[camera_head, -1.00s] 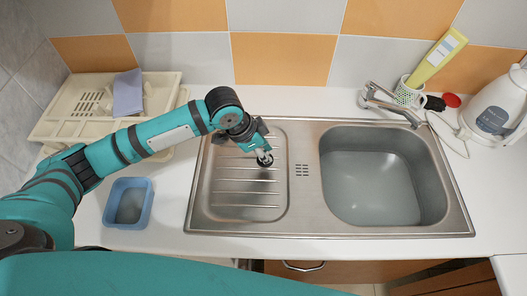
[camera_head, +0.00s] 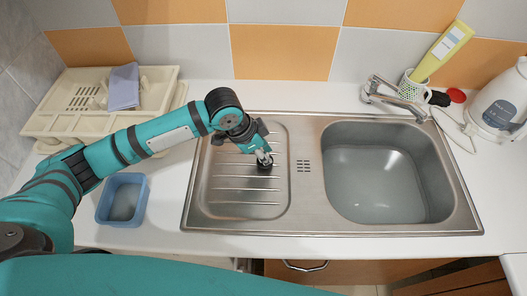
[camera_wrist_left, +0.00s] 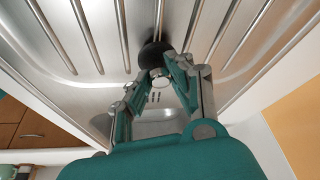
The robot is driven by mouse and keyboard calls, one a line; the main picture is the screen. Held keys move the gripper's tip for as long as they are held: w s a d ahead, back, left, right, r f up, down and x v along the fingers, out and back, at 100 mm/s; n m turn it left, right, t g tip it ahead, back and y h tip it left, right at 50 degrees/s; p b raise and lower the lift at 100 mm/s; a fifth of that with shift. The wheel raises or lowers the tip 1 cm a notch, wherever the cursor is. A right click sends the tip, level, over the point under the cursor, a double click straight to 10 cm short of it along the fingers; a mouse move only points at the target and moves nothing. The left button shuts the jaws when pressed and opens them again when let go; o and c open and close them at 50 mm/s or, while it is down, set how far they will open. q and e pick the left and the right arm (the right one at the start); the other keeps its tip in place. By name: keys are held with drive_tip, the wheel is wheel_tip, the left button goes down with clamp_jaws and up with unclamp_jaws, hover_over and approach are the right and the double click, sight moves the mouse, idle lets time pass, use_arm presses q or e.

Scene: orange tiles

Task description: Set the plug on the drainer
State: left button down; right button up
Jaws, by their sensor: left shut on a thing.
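The plug (camera_head: 265,164) is small and black and is at the left gripper's fingertips, over the ribbed drainer (camera_head: 225,190) left of the sink bowl. My left gripper (camera_head: 262,153) points down and is shut on the plug. In the left wrist view the plug (camera_wrist_left: 155,54) is a dark round shape between the fingertips (camera_wrist_left: 160,78), close to the drainer ribs (camera_wrist_left: 115,30). I cannot tell for sure whether it touches the metal. My right gripper is not in view.
The sink bowl (camera_head: 375,185) holds water, with a tap (camera_head: 390,97) behind it. A blue tub (camera_head: 122,200) stands left of the drainer. A cream dish rack (camera_head: 75,105) with a cloth (camera_head: 124,86) is at the back left. A kettle (camera_head: 500,105) stands at the right.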

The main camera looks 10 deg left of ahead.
use_arm(q)
drive_tip(key=shift+f, duration=0.45)
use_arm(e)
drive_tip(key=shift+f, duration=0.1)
use_arm(q)
drive_tip(key=c, duration=1.2)
unclamp_jaws()
drive_tip(key=shift+o, duration=0.4)
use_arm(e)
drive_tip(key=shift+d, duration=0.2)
use_arm(q)
drive_tip(key=shift+r, duration=0.1)
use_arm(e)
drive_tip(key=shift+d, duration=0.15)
